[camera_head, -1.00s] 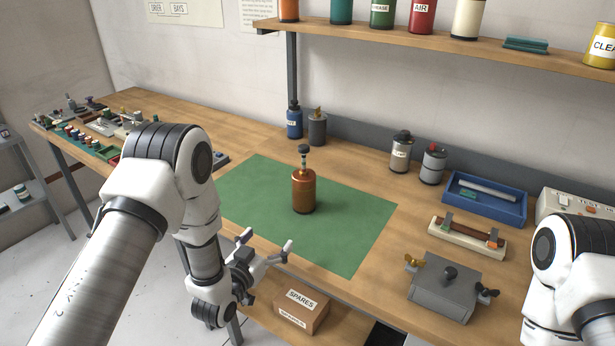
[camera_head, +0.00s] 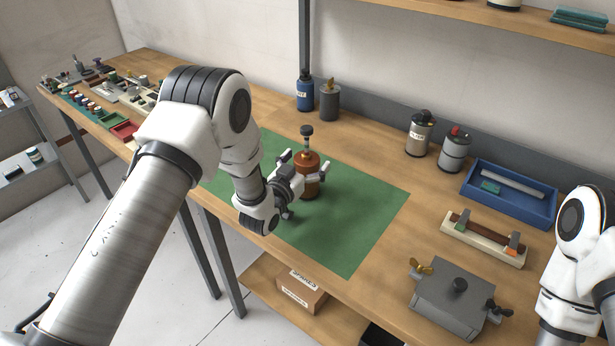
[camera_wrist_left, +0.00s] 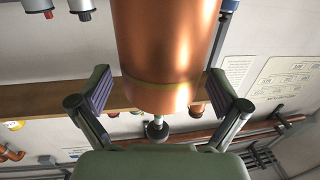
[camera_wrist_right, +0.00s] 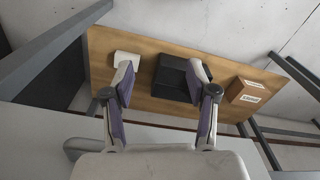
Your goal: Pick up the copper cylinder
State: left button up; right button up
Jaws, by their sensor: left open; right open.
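The copper cylinder (camera_head: 309,187) stands upright on the green mat (camera_head: 365,222), with a dark knob on a thin stem at its top. My left gripper (camera_head: 305,172) is open at the cylinder, with its fingers on either side of the body. In the left wrist view the cylinder (camera_wrist_left: 165,50) fills the upper middle, between the open fingers of the left gripper (camera_wrist_left: 160,95); a gap shows on each side. My right gripper (camera_wrist_right: 163,80) is open and empty, over a lower wooden shelf (camera_wrist_right: 150,105). The right gripper is outside the head view.
Blue and grey canisters (camera_head: 329,100) stand behind the mat. Two more canisters (camera_head: 419,134), a blue tray (camera_head: 530,207) and a grey box with wing nuts (camera_head: 450,300) stand on the right. Small parts (camera_head: 90,95) lie at the far left. The mat's right part is clear.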

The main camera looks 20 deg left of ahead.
pick_arm(q)
jog(key=c, duration=1.6)
grip_shut()
jog(key=shift+r, duration=0.15)
